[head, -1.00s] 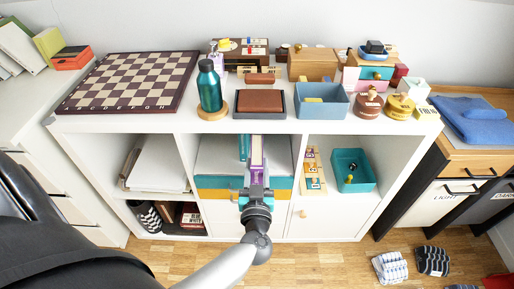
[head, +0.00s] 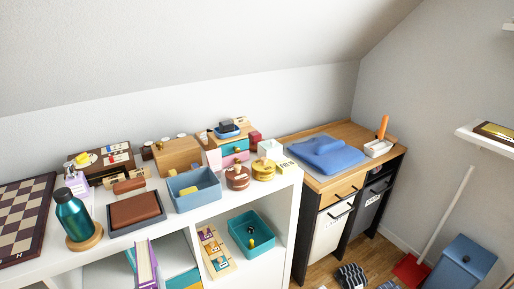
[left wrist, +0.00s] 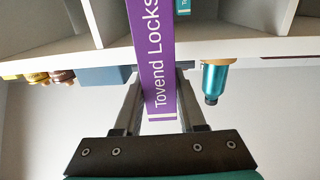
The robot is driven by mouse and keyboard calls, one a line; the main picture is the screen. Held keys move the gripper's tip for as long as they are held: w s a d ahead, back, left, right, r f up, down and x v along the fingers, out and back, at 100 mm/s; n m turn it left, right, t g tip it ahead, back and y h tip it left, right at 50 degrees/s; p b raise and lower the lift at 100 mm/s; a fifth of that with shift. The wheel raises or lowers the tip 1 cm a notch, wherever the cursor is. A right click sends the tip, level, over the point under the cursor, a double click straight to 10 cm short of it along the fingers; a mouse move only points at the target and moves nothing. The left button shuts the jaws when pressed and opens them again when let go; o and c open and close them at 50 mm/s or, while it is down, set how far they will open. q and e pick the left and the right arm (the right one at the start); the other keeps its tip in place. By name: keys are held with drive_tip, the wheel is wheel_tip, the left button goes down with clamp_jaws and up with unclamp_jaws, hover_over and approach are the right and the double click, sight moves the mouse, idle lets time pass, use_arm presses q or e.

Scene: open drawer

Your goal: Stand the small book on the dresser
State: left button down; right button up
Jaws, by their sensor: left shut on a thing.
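The small purple book (head: 146,265) shows at the bottom of the head view, at the middle compartment of the white shelf unit (head: 292,190). In the left wrist view the book (left wrist: 152,45) stretches upward, spine toward the camera, lettered "Tovend Locks". My left gripper (left wrist: 160,88) is shut on it, one finger on each side. In the head view the gripper is below the frame edge. A teal book (left wrist: 183,6) shows beside the purple one. How far the purple book is out of the compartment I cannot tell. My right gripper is not in view.
The shelf top carries a chessboard (head: 25,220), a teal bottle (head: 74,217), a brown block in a tray (head: 136,212) and a blue-grey bin (head: 195,190). A wooden-topped cabinet (head: 345,183) with blue cloth (head: 325,153) stands right. A red dustpan (head: 410,268) lies on the floor.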

use_arm(q)
drive_tip(key=s+d+r+m+h+p, duration=0.1)
drive_tip(key=d+r+h, duration=0.1)
drive_tip(key=r, duration=0.4)
drive_tip(key=s+d+r+m+t+h+p, duration=0.1)
drive_tip(key=d+r+m+h+p, duration=0.1)
drive_tip(key=r, duration=0.4)
drive_tip(key=s+d+r+m+t+h+p, duration=0.1)
drive_tip(key=d+r+m+h, duration=0.1)
drive_tip(key=d+r+h, duration=0.2)
wheel_tip(320, 180, up, 3)
drive_tip(key=shift+s+r+p, duration=0.1)
drive_tip(key=shift+s+p, duration=0.25)
drive_tip(key=shift+s, duration=0.05)
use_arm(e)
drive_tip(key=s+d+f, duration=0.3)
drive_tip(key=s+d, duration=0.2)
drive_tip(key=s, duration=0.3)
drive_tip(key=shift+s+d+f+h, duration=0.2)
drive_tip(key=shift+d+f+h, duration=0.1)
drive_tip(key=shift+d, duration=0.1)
use_arm(q)
drive_tip(key=shift+a, duration=0.1)
